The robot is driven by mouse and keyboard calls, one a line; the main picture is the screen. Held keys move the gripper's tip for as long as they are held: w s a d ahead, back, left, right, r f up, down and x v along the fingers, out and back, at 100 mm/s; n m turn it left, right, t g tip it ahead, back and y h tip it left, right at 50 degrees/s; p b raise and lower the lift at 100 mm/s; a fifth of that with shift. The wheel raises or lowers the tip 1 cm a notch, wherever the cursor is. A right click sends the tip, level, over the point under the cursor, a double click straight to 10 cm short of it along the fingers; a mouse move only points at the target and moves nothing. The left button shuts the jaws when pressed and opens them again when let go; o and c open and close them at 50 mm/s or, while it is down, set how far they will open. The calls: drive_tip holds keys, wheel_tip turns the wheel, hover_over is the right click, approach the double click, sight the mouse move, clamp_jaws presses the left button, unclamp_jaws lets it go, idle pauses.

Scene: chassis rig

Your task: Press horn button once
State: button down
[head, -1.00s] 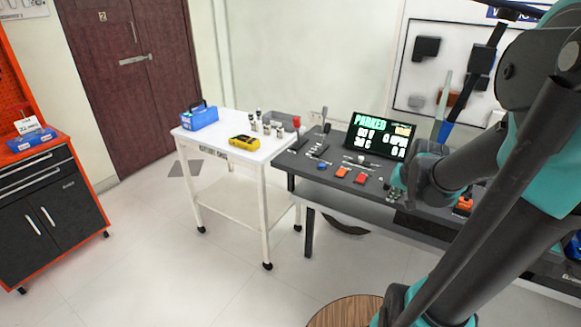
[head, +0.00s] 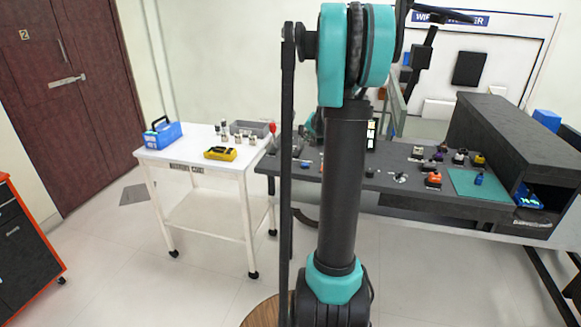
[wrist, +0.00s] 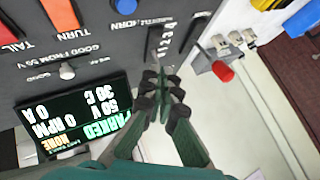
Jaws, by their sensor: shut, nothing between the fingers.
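The blue horn button (wrist: 125,5) is at the top edge of the wrist view, partly cut off, with the printed word HORN beside it on the dark panel. My gripper (wrist: 158,78) is shut and empty. Its fingertips are over the panel's edge near a slotted selector (wrist: 160,42), below and to the right of the blue button and apart from it. I cannot tell its height over the panel. In the head view my arm hides most of the gripper and the button area of the dark bench (head: 390,182).
A lit display (wrist: 75,115) reading PARKED stands close to my gripper. Orange (wrist: 62,14) and red (wrist: 8,38) buttons share the panel. A white cart (head: 190,158) adjoins the bench, carrying a yellow meter (head: 220,153) and a blue box (head: 163,135). The floor before the cart is clear.

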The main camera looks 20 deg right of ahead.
sight(306, 165)
drive_tip(key=shift+f, duration=0.1)
drive_tip(key=shift+f, duration=4.3)
drive_tip(key=shift+f, duration=0.15)
drive_tip(key=shift+f, duration=0.3)
drive_tip(key=shift+f, duration=0.4)
drive_tip(key=shift+r, duration=0.85)
drive_tip(key=shift+r, duration=0.1)
drive_tip(key=shift+r, duration=2.4)
